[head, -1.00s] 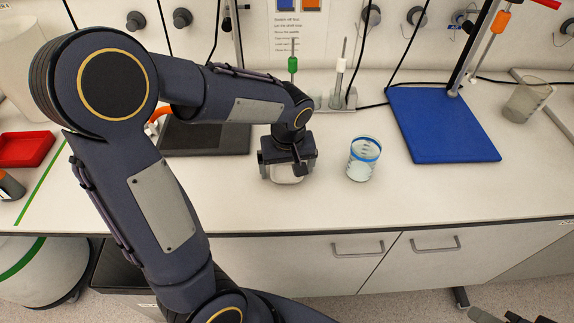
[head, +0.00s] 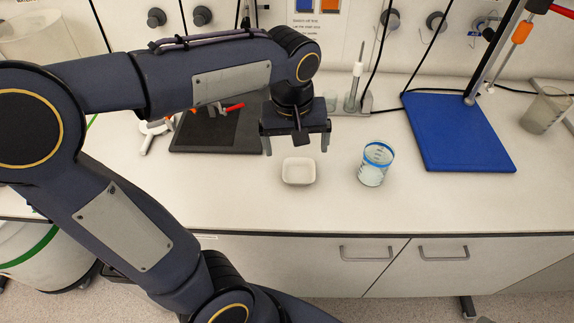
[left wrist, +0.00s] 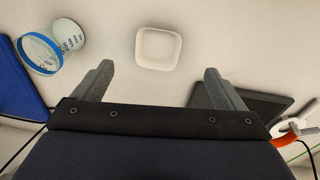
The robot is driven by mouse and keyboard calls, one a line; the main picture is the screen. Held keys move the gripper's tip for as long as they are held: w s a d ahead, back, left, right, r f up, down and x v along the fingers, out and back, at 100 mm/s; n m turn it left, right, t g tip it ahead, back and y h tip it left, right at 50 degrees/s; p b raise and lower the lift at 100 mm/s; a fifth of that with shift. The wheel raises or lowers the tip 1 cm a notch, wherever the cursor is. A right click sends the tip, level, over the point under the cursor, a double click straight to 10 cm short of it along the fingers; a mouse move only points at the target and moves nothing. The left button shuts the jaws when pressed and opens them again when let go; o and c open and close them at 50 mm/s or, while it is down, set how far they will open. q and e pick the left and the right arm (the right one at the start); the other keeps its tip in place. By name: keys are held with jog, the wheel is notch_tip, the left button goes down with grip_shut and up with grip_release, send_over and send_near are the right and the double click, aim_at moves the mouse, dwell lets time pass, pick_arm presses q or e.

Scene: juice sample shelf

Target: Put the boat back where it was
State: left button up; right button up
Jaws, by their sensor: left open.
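The boat, a small white square dish (head: 298,171), sits on the white bench, left of a glass beaker with a blue band. In the left wrist view the boat (left wrist: 158,48) lies beyond my open fingers, apart from both and seemingly empty. My left gripper (head: 297,146) is open and empty, above and a little behind the boat in the head view. It also shows in the left wrist view (left wrist: 160,85), fingers spread wide. My right gripper is not in view.
The beaker (head: 374,164) stands close to the boat's right. A black plate (head: 200,140) lies behind left, with a white and orange item (head: 152,132) beside it. A blue stand base (head: 455,135) is at right. The bench front between is clear.

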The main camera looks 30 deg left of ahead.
pick_arm(q)
jog(key=s+d+f+m+t+h, duration=0.1)
jog(key=s+m+t+h, duration=0.1)
jog(key=s, duration=0.4)
jog(key=s+d+f+m+t+h, duration=0.1)
jog(key=s+d+f+m+t, duration=0.1)
jog(key=s, duration=0.5)
jog(key=shift+s+f+m+h, duration=0.3)
jog(key=shift+m+h, duration=0.1)
jog(key=shift+m, duration=0.3)
